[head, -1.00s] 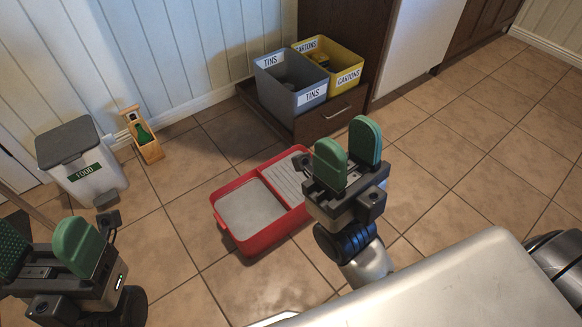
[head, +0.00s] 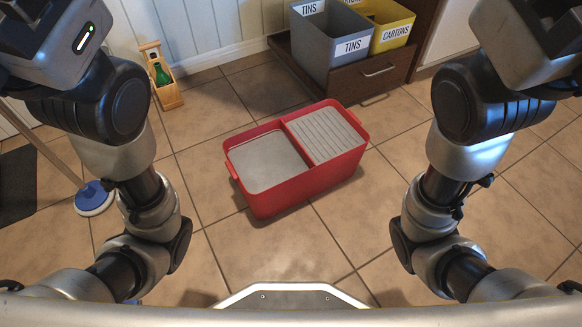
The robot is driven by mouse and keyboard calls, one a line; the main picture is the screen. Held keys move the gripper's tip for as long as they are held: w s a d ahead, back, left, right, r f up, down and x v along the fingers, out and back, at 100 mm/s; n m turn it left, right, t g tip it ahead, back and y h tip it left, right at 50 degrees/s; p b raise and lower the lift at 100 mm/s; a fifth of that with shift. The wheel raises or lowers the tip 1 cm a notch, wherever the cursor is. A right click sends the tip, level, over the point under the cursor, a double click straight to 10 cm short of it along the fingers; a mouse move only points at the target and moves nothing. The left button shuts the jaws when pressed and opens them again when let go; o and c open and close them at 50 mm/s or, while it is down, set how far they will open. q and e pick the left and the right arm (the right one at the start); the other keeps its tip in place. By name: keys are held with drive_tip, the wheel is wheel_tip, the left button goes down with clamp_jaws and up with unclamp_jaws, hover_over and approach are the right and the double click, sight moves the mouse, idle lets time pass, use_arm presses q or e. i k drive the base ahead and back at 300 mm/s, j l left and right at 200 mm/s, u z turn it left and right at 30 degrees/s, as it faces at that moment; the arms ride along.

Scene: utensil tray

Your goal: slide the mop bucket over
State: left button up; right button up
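The red mop bucket (head: 305,187) stands upright on the tiled floor in the middle of the head view. It has a grey basin on the left and a ribbed grey wringer part on the right, with small red handles at its ends. My two arms are raised on either side of it, and neither touches it. Both grippers lie outside the picture, so their state is hidden.
A mop (head: 93,198) with a blue-and-white head lies on the left by a dark mat (head: 18,186). A wooden caddy (head: 167,92) with a green bottle stands by the wall. Grey tins bin (head: 327,46) and yellow cartons bin (head: 391,32) sit in a drawer behind. Floor around the bucket is mostly clear.

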sight(278, 165)
drive_tip(key=i+l+u, duration=0.15)
drive_tip(key=l, duration=0.2)
drive_tip(key=i+l+u, duration=0.15)
drive_tip(key=l, duration=0.25)
drive_tip(key=i+l+u, duration=0.15)
drive_tip(key=l, duration=0.25)
